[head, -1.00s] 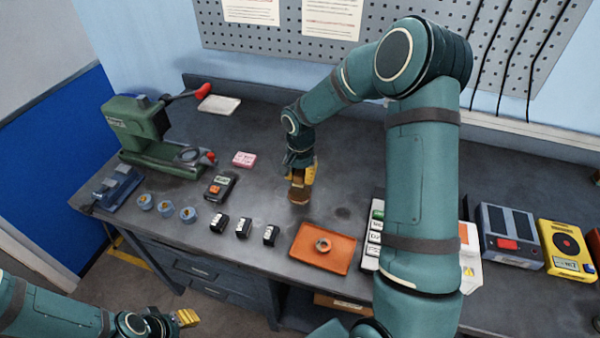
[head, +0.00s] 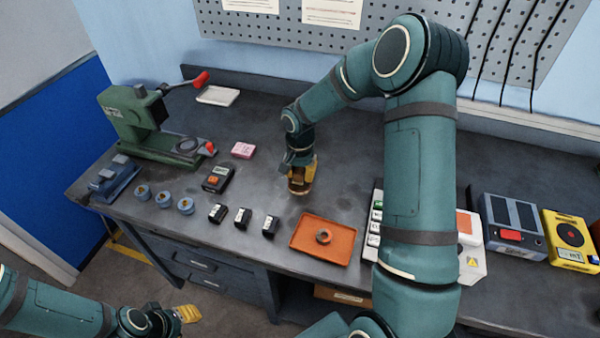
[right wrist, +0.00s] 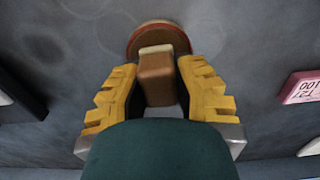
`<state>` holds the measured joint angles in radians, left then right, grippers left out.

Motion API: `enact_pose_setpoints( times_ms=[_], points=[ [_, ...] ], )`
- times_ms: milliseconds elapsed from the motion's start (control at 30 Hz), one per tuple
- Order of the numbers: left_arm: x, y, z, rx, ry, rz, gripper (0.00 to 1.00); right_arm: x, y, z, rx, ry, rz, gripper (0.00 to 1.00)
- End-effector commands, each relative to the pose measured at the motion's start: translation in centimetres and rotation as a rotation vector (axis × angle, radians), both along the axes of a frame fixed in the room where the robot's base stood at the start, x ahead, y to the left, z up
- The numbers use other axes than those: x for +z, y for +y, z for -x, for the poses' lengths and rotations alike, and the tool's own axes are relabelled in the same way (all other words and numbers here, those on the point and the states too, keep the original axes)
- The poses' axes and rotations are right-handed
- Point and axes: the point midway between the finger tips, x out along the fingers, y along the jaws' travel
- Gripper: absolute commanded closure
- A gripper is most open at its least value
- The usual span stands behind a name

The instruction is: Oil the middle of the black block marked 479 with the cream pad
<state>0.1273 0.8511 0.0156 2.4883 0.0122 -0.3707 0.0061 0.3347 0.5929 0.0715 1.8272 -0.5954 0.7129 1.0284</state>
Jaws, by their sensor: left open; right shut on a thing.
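Three small black blocks with white labels stand in a row on the bench: a left one (head: 217,213), a middle one (head: 242,218) and a right one (head: 269,226). Their numbers are too small to read, so I cannot tell which is 479. My right gripper (head: 301,178) is behind and right of the row, shut on the brown handle (right wrist: 157,78) of a round-based pad (right wrist: 160,35). The pad's underside is hidden, and I cannot tell if it touches the bench. My left gripper (head: 188,313) is open and empty, low in front of the bench.
A black meter (head: 218,179), blue-grey round parts (head: 164,199), a pink block (head: 242,150) and a green press (head: 135,118) are to the left. Bench between pad and blocks is clear.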

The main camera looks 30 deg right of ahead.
Motion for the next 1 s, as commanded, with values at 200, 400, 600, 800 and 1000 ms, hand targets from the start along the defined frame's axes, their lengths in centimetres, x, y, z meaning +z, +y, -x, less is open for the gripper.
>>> enact_pose_setpoints(
  times_ms=[200, 400, 600, 800, 1000],
  points=[
    [-0.1, 0.0, 0.0, 0.0, 0.0, 0.0, 0.59, -0.1, 0.0, 0.0, 0.0, 0.0, 0.0, 1.0],
    [-0.3, 0.0, 0.0, 0.0, 0.0, 0.0, 0.59, -0.3, 0.0, 0.0, 0.0, 0.0, 0.0, 1.0],
    [-0.5, 0.0, 0.0, 0.0, 0.0, 0.0, 0.59, -0.6, 0.0, 0.0, 0.0, 0.0, 0.0, 1.0],
    [-0.7, 0.0, 0.0, 0.0, 0.0, 0.0, 0.59, -0.8, 0.0, 0.0, 0.0, 0.0, 0.0, 1.0],
    [-0.9, 0.0, 0.0, 0.0, 0.0, 0.0, 0.59, -1.0, 0.0, 0.0, 0.0, 0.0, 0.0, 1.0]
  ],
)
